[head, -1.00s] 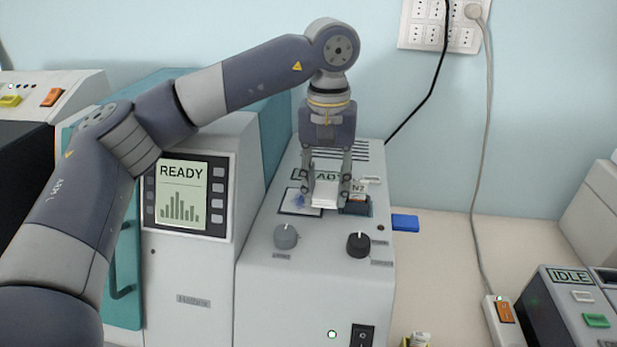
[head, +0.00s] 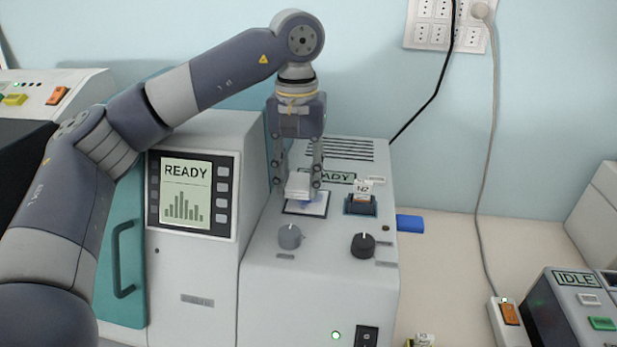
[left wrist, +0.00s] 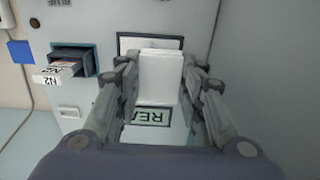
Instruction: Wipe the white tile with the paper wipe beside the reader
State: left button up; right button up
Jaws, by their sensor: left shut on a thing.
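My left gripper (head: 297,184) is shut on a white folded paper wipe (head: 298,186). It holds the wipe over the white tile (head: 310,208) on top of the reader. My right gripper is not in view.
Right of the tile, a slot (head: 361,206) holds a slide labelled N2 (head: 363,188). Two knobs, grey (head: 290,237) and black (head: 363,245), stand up in front. A blue block (head: 410,223) lies beside the reader. A machine reading IDLE (head: 573,300) is at the right.

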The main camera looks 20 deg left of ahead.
pick_arm(q)
jog(key=shift+s+a, duration=0.15)
jog(key=shift+a, duration=0.4)
jog(key=shift+s+a, duration=0.15)
jog(key=shift+a, duration=0.4)
jog(key=shift+w+r+p, duration=0.2)
jog(key=shift+r+p, duration=0.05)
jog(key=shift+p, duration=0.1)
jog(key=shift+w+d+p, duration=0.25)
jog(key=shift+d, duration=0.7)
jog(key=shift+w+d+p, duration=0.25)
jog(key=shift+d, duration=0.65)
jog(key=shift+w+d+r, duration=0.1)
jog(key=shift+d, duration=0.4)
jog(key=shift+w+d+r+p, duration=0.1)
jog(key=shift+w+d+p, duration=0.15)
jog(key=shift+d, duration=0.35)
jog(key=shift+w+d+p, duration=0.1)
jog(key=shift+d+p, duration=0.25)
jog(key=shift+d, duration=0.25)
jog(key=shift+s+a+r+b, duration=0.15)
jog(key=shift+s+a, duration=0.15)
jog(key=shift+a, duration=0.9)
jog(key=shift+s+a+b, duration=0.15)
jog(key=shift+s+a, duration=0.2)
jog(key=shift+a, duration=0.85)
jog(key=shift+s+a+r+b, duration=0.15)
jog(key=shift+s+a, duration=0.15)
jog(key=shift+a, duration=0.9)
jog(key=shift+d+f, duration=0.1)
